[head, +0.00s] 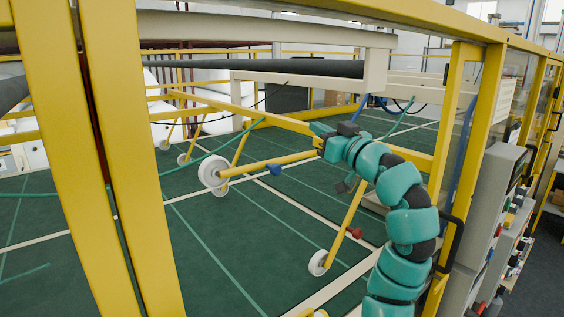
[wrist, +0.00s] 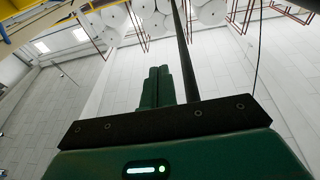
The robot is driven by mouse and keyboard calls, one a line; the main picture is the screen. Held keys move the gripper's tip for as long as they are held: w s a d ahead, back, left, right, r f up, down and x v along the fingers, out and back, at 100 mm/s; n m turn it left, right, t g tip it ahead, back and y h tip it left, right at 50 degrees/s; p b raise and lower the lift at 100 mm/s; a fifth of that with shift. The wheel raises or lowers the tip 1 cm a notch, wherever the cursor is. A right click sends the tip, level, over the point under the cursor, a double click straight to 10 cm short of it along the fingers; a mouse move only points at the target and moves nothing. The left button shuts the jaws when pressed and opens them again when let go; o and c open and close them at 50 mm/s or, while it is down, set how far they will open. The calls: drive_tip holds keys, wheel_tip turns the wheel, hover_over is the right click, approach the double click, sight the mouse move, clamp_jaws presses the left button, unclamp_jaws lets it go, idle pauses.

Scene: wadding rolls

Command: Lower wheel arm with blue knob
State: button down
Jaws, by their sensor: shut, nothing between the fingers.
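The blue knob (head: 274,169) sits on a yellow wheel arm (head: 291,160) in the head view. This arm stands out nearly level to the left, with a white wheel (head: 212,171) at its left end. My gripper (head: 317,129) is above and right of the blue knob, near the right end of that arm, and apart from the knob. In the wrist view my gripper's green fingers (wrist: 157,87) are together and empty. The knob and wheel arm do not show there. My gripper partly hides the arm's right end in the head view.
A second wheel arm (head: 344,228) with a red knob (head: 354,232) hangs steeply down to a white wheel (head: 318,262). Yellow posts (head: 135,150) and a top rail (head: 440,22) frame the area. White rolls (wrist: 116,14) show in the wrist view. Green floor (head: 240,250) lies clear below.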

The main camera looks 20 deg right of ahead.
wheel_tip(320, 180, down, 6)
drive_tip(key=a+n+g, duration=0.1)
drive_tip(key=a+g, duration=0.1)
drive_tip(key=g, duration=0.1)
drive_tip(key=shift+w+f, duration=0.2)
drive_tip(key=shift+w, duration=0.2)
drive_tip(key=w+a+f+p, duration=0.3)
drive_tip(key=w+p, duration=0.3)
drive_tip(key=w, duration=0.4)
drive_tip(key=shift+a+f+p, duration=0.2)
drive_tip(key=shift+f+p, duration=0.2)
drive_tip(key=shift+f, duration=0.45)
drive_tip(key=shift+f, duration=0.2)
